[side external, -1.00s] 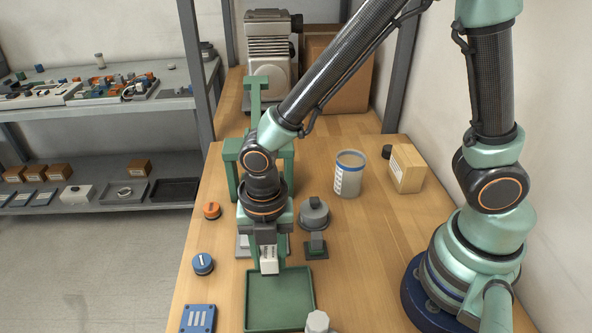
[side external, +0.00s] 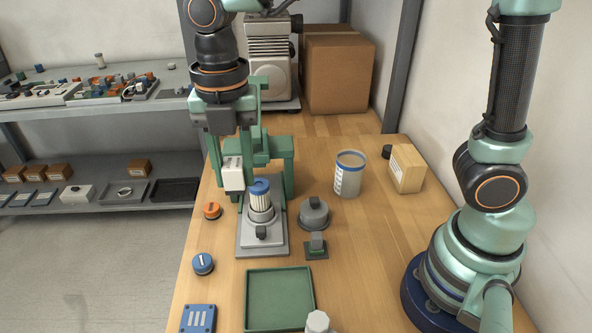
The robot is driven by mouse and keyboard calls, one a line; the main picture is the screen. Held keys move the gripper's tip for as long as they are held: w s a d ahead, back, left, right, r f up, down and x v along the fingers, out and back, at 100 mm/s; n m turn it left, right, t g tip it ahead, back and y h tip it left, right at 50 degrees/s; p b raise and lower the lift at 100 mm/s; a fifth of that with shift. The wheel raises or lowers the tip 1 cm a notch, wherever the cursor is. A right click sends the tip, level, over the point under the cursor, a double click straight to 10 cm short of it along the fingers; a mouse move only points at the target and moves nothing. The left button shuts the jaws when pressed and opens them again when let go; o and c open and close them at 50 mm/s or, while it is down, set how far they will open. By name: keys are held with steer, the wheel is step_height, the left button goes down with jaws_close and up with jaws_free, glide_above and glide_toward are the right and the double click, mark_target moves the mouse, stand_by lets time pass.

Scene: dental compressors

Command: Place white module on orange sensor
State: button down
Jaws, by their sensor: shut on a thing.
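The white module (side external: 233,175) is a small upright block with dark marks near its top. My gripper (side external: 231,158) is shut on it and points straight down. The orange sensor (side external: 212,210) is a small round orange piece with a dark side, on the wooden table near its left edge. The module hangs above it and slightly to its right in the picture. The two look apart, but the exact height of the gap is hard to judge from this single view.
A grey fixture (side external: 262,240) with a blue-capped cylinder (side external: 260,197) stands just right of the module. A green frame (side external: 281,165) is behind it. A blue round piece (side external: 203,263) and an empty green tray (side external: 249,300) lie nearer the front.

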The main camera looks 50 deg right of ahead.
steer(key=w+d+r, duration=0.1)
steer(key=w, duration=0.9)
glide_above(211, 207)
step_height(211, 207, down, 20)
steer(key=shift+f, duration=0.2)
steer(key=shift+f, duration=0.1)
steer(key=c, duration=0.5)
jaws_free()
